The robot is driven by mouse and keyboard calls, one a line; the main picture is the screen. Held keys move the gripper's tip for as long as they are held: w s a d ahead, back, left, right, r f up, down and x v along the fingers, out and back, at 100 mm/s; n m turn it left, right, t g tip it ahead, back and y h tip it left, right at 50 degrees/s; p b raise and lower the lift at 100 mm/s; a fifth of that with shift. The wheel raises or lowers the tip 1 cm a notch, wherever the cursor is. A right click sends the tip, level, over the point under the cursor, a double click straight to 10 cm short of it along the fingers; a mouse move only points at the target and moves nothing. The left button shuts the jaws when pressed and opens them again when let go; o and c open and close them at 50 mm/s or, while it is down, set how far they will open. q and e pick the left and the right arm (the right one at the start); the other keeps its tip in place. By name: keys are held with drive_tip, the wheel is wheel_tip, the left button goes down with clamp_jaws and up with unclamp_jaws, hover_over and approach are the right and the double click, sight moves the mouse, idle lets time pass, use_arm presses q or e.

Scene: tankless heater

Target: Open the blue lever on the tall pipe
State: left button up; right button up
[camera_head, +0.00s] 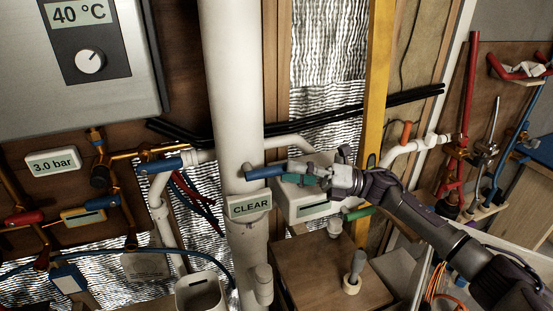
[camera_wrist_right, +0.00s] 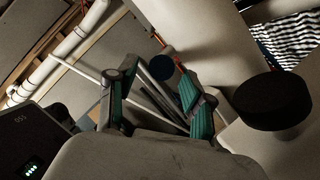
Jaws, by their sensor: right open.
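The tall pipe (camera_head: 232,80) is thick and white and runs vertically through the middle of the head view. A blue lever (camera_head: 264,172) lies almost level across its right side, above the CLEAR label. My right gripper (camera_head: 297,176) is open, with teal finger pads, close to the lever's right end. In the right wrist view my gripper (camera_wrist_right: 155,100) shows its two pads apart, and a dark blue round end (camera_wrist_right: 161,65), probably the lever's, lies beyond and between the tips. I cannot tell whether they touch. My left gripper is not in view.
Another blue lever (camera_head: 161,165) sits on a thinner pipe to the left. A white box (camera_head: 308,205) and a green handle (camera_head: 360,213) are below my right gripper. A yellow upright (camera_head: 378,80) stands behind it. A heater panel (camera_head: 70,75) fills the upper left.

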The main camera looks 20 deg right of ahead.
sight(277, 170)
drive_tip(key=p+x, duration=0.1)
drive_tip(key=x, duration=0.3)
drive_tip(key=shift+s, duration=0.1)
clamp_jaws()
idle(0.3)
